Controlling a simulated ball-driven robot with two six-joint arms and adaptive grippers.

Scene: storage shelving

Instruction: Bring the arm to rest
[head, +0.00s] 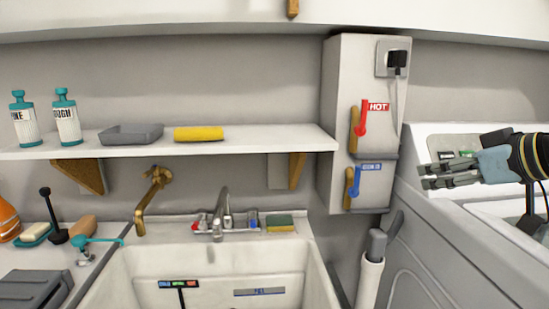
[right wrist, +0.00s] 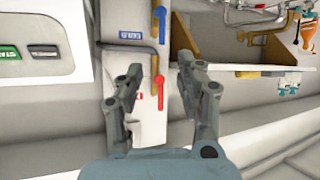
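My right gripper (head: 422,176) is at the right side of the head view, over the white machine with the control panel. Its grey fingers point left and are apart. In the right wrist view, the right gripper (right wrist: 160,68) is open, with nothing between its fingers. The wall box with the red HOT lever (head: 362,118) and blue lever (head: 356,181) is to its left in the head view. The gripper looks clear of both levers. My left gripper shows in neither view.
A white shelf (head: 270,141) holds two bottles, a grey tray (head: 131,134) and a yellow roll (head: 199,133). Below it is a sink (head: 205,260) with a faucet (head: 222,205). The white machine (head: 440,250) fills the right. A plugged socket (head: 394,57) sits on the wall box.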

